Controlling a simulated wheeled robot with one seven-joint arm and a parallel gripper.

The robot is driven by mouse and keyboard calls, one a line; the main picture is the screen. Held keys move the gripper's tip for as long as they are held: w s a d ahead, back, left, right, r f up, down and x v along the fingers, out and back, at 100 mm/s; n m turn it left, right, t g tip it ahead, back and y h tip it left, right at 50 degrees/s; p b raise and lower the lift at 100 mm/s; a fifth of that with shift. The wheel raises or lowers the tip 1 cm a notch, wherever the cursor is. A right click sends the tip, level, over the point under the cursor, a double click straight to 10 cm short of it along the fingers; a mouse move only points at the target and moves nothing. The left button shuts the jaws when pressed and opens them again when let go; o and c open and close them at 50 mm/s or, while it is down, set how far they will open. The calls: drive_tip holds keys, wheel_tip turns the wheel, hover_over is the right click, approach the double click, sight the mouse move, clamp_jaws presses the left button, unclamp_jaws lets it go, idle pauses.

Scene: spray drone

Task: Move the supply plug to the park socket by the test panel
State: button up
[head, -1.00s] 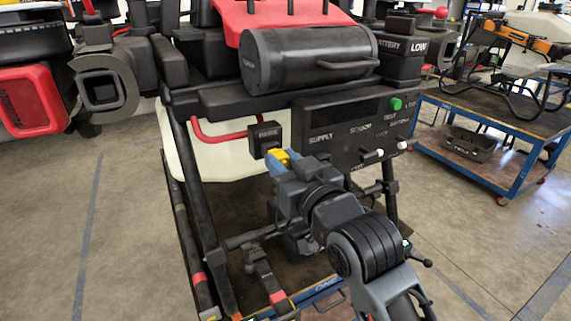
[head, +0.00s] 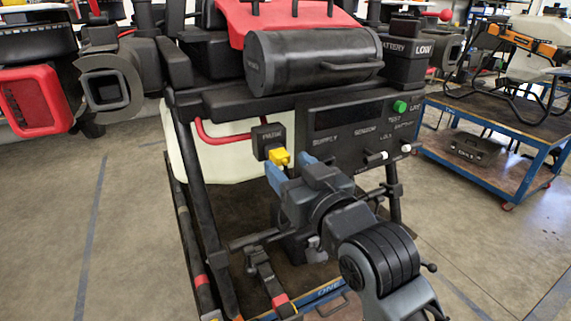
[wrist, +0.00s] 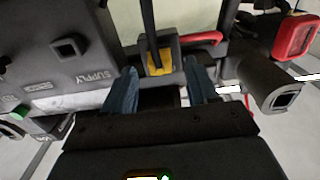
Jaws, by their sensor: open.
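The yellow supply plug (head: 280,157) sits in the small black labelled socket block (head: 266,136) left of the test panel (head: 345,125). In the wrist view the plug (wrist: 159,62) is against the block (wrist: 178,42), with a dark cable rising from it. Its full seating depth cannot be seen. The socket above the SUPPLY label (wrist: 68,47) is empty in the wrist view. My gripper (head: 288,164) is open and empty, with its blue fingers just short of the plug, one to each side. The fingers also show in the wrist view (wrist: 160,75), apart from the plug.
A black cylinder with a handle (head: 310,62) overhangs the panel. Switches and a green button (head: 400,107) are on the panel's right. A red hose (head: 215,138) runs behind the block. Frame legs flank my arm. A blue cart (head: 480,130) stands at right.

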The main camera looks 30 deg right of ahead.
drive_tip(key=s, duration=0.5)
drive_tip(key=shift+s+b, duration=0.1)
drive_tip(key=shift+b, duration=0.3)
drive_tip(key=s+f+g, duration=0.1)
drive_tip(key=s+f, duration=0.6)
drive_tip(key=s, duration=0.6)
drive_tip(key=s+f+g, duration=0.1)
drive_tip(key=s+f, duration=0.6)
drive_tip(key=s, duration=0.5)
drive_tip(key=s+g, duration=0.1)
drive_tip(key=s, duration=0.9)
drive_tip(key=shift+r, duration=0.2)
drive_tip(key=shift+s, duration=0.1)
